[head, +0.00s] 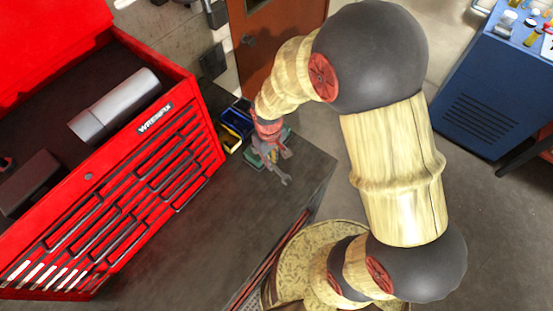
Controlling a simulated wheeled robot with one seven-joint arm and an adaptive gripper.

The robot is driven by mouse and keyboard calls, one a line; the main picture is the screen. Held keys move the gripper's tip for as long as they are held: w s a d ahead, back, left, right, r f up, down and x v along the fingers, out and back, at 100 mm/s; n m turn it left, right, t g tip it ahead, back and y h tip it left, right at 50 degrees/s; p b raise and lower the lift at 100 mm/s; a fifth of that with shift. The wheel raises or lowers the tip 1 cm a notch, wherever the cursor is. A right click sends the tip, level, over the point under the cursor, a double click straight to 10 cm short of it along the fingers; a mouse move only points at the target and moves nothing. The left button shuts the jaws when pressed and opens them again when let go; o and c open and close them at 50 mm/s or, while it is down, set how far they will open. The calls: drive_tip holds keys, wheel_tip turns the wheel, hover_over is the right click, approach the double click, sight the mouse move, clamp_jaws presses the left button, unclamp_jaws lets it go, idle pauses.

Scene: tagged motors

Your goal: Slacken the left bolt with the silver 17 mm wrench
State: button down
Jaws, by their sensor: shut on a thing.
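My gripper (268,147) is low over the far end of the dark bench, small in the head view. It is shut on a silver-grey wrench (279,174), whose open-ended head points down and to the right in the picture. The wrench's size mark is too small to read. A green piece (252,158) shows beside and behind the gripper; I cannot tell what it is. No bolt can be made out, and the gripper and wrench cover part of that spot.
A red tool chest (200,150) with several drawers stands left of the gripper. Blue and yellow bins (236,122) sit just beyond it. The dark bench top (215,225) is mostly clear nearer me. A blue cabinet (485,95) stands far right.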

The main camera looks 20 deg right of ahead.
drive_tip(key=shift+f, duration=0.2)
drive_tip(key=shift+f+b, duration=0.35)
drive_tip(key=shift+b, duration=0.05)
drive_tip(key=shift+f, duration=0.15)
drive_tip(key=shift+d, duration=0.1)
idle(0.4)
drive_tip(key=shift+w+d+n, duration=0.45)
drive_tip(key=shift+d+n, duration=0.25)
drive_tip(key=shift+n, duration=0.4)
drive_tip(key=shift+w+d+n, duration=0.55)
drive_tip(key=shift+d+n, duration=0.1)
drive_tip(key=shift+n, duration=0.35)
